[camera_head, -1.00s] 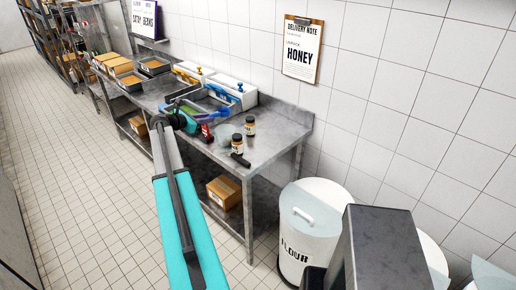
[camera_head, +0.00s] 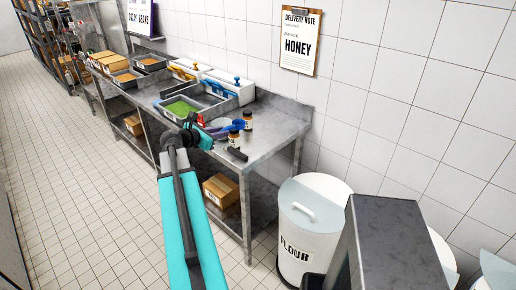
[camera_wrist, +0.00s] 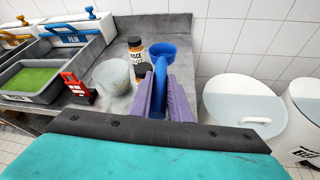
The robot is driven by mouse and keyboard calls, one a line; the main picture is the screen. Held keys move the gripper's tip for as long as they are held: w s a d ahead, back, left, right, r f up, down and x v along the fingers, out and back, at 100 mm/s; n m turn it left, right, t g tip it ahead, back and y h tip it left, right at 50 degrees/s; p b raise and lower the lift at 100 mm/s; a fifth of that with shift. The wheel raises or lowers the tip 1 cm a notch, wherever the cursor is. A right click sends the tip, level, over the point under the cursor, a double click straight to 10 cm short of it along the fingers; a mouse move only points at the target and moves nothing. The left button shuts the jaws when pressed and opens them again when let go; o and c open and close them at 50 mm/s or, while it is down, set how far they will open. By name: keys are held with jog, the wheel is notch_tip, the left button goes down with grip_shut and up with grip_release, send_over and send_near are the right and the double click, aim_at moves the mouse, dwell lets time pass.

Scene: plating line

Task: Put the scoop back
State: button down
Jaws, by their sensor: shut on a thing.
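My gripper (camera_wrist: 164,98) is shut on the blue scoop (camera_wrist: 162,48). The handle lies between the fingers, and the round cup points away from me. In the head view the scoop (camera_head: 234,127) is above the near end of the steel counter, at the end of my arm. A translucent tub (camera_wrist: 112,74) stands on the counter just left of the scoop in the wrist view. I cannot tell the scoop's exact height above the counter.
A grey tray of green contents (camera_head: 181,107) and other trays line the counter to the left. A red object (camera_wrist: 76,88) stands beside the tub. The white flour bin (camera_head: 306,235) stands right of the counter.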

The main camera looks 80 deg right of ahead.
jog(key=s+a+f+m+b, duration=0.1)
jog(key=s+a+f+b, duration=0.4)
jog(key=s+f+b, duration=0.3)
jog(key=shift+s+f+g+b, duration=0.15)
jog(key=shift+s+g+b, duration=0.25)
jog(key=shift+s+b, duration=0.75)
jog(key=shift+w, duration=0.25)
jog(key=shift+w+d+f+p, duration=0.2)
jog(key=shift+w+d+p, duration=0.3)
jog(key=shift+d, duration=1.9)
jog(key=shift+w+d+f+p, duration=0.3)
jog(key=shift+w+d, duration=0.4)
jog(key=shift+d, duration=1.75)
jog(key=shift+w+d+f+p, duration=0.15)
jog(key=shift+w+d+p, duration=0.35)
jog(key=shift+d, duration=1.9)
jog(key=shift+w, duration=0.15)
jog(key=shift+d, duration=0.25)
jog(key=shift+w+d+f, duration=0.1)
jog(key=shift+d+f, duration=0.05)
jog(key=shift+d, duration=0.05)
jog(key=shift+f+p, duration=0.5)
jog(key=shift+f, duration=1.15)
jog(key=shift+f, duration=0.15)
